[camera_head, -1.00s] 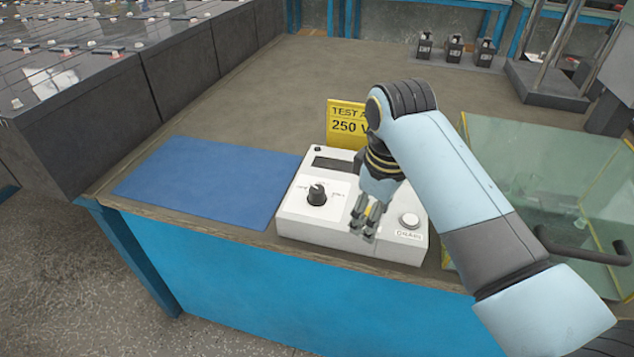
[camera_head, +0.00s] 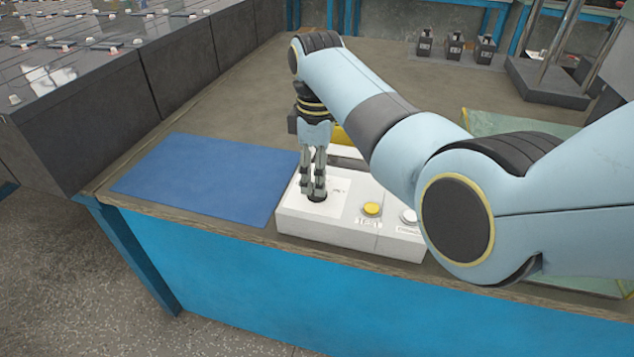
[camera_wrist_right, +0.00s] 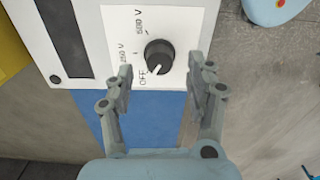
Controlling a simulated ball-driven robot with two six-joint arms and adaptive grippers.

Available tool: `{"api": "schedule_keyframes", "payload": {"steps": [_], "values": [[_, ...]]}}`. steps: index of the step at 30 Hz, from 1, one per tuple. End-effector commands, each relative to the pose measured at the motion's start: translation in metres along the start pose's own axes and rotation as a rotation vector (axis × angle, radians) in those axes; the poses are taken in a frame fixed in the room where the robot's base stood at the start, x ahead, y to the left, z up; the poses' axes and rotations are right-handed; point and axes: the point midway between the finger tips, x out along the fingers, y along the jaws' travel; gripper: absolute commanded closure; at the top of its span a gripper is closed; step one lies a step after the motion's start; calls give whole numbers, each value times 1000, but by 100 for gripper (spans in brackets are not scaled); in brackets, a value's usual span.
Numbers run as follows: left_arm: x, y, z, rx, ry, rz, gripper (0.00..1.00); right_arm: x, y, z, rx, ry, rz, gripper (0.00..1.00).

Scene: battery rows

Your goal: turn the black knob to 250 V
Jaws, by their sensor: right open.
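The black knob (camera_wrist_right: 159,54) is on the white tester (camera_head: 345,233), and its white pointer is at OFF in the right wrist view. The 250 V and 500 V marks are printed around it. In the head view the knob (camera_head: 317,197) is mostly hidden by my right gripper (camera_head: 313,193), which points down over it. In the right wrist view my right gripper (camera_wrist_right: 162,78) is open, its fingers apart to either side, with the knob just beyond the tips. I see no contact. My left gripper is not in view.
A yellow button (camera_head: 371,209) and a white button (camera_head: 409,216) are on the tester's right side. A blue mat (camera_head: 205,180) lies left of it. A yellow sign (camera_head: 341,137) behind is mostly covered by my arm.

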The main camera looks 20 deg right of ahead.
Motion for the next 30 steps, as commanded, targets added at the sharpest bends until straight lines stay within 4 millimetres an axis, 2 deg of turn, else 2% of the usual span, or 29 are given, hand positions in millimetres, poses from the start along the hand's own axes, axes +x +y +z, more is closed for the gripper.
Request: {"api": "schedule_keyframes", "payload": {"steps": [1,6,15,27,30], "values": [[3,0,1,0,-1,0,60,9,0,0,0,-1,-2,45],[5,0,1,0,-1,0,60,22,0,0,0,0,0,45],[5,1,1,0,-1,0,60,24,0,0,1,1,1,45],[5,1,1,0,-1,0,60,24,0,0,1,1,1,97],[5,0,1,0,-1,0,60,24,0,0,1,1,1,100]]}}
